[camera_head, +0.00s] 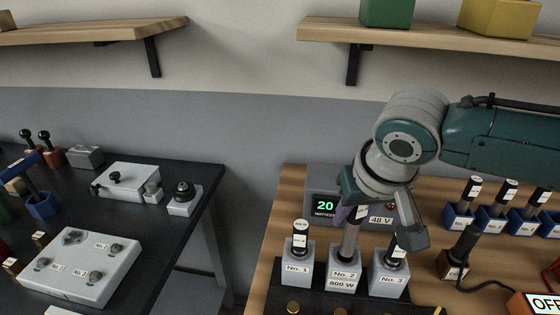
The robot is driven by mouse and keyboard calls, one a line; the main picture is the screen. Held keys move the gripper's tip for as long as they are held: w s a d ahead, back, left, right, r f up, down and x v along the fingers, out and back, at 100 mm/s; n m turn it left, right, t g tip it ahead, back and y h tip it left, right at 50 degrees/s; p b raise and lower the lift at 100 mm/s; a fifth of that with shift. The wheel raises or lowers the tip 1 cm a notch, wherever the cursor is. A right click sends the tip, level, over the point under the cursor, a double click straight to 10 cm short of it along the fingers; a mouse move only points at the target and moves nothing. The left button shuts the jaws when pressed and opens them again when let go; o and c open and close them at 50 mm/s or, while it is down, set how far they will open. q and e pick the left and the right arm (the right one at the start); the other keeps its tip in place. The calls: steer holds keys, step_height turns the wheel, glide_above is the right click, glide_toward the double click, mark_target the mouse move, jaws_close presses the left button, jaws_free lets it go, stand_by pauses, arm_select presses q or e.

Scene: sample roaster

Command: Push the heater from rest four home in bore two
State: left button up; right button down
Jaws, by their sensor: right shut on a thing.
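My right gripper (358,205) is shut on a heater (349,243), whose bare metal shaft shows below the fingers. The heater stands nearly upright over bore two in the grey block marked No. 2, 800 W (343,268). Its lower end meets the top of the block; how deep it sits is hidden. A length of shaft still shows above the block. Its upper end is mostly hidden by the gripper. The blue rests (458,219) stand in a row at the right, several holding dark-handled heaters. My left gripper is not in view.
Grey blocks No. 1 (297,270) and No. 3 (387,280) flank block two, each with a heater in it. A display reading 20 (325,206) stands behind. A cabled probe in a brown block (453,265) and an OFF sign (540,303) are at the right.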

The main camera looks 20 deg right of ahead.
mark_target(347, 239)
stand_by(0.4)
steer(key=shift+f, duration=0.4)
steer(key=shift+f+b, duration=1.25)
steer(key=shift+f, duration=0.15)
steer(key=shift+f+b, duration=0.9)
steer(key=shift+f, duration=0.35)
steer(key=shift+r, duration=0.15)
steer(key=shift+r+p, duration=1.9)
steer(key=shift+p, duration=0.3)
steer(key=shift+r+p, duration=1)
steer(key=shift+p, duration=0.1)
